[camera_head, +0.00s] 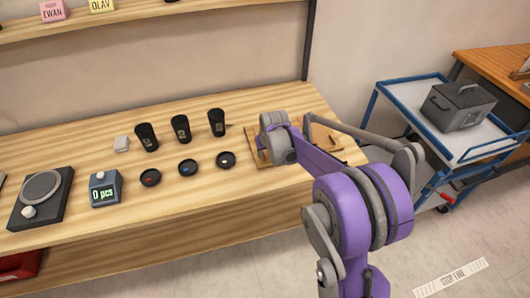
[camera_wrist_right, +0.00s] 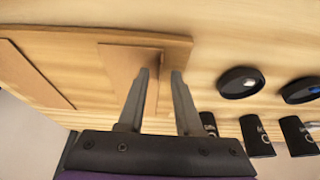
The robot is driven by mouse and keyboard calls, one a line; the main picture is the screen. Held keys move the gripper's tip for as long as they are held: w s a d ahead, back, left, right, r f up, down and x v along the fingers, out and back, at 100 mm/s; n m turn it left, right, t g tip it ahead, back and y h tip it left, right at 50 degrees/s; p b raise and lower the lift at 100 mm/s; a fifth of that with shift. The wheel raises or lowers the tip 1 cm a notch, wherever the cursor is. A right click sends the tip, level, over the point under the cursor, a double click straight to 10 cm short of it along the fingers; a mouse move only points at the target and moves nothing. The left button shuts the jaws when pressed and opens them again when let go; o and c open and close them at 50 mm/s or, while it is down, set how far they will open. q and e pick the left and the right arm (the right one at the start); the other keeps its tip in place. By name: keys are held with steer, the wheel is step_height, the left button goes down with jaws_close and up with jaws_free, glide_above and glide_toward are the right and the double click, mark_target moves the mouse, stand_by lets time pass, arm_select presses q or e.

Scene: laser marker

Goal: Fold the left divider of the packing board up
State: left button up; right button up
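The packing board (camera_head: 262,160) lies at the right end of the wooden table, mostly hidden behind my right arm. A second panel (camera_wrist_right: 25,72) lies farther left in that view. My right gripper (camera_wrist_right: 161,72) points down over the board, its fingers apart. The divider panel's darker side edge shows between the fingers; I cannot tell whether they touch it. In the head view the right gripper is hidden by its wrist. My left gripper is not in view.
Three black cups (camera_head: 181,129) and three dark lids (camera_head: 188,167) stand left of the board. A counter display (camera_head: 104,188) and a scale (camera_head: 40,198) stand farther left. A blue cart (camera_head: 400,90) with a grey box (camera_head: 458,106) is to the right.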

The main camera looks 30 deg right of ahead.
steer(key=shift+w+f, duration=0.1)
steer(key=shift+f, duration=0.1)
jaws_close()
stand_by(1.4)
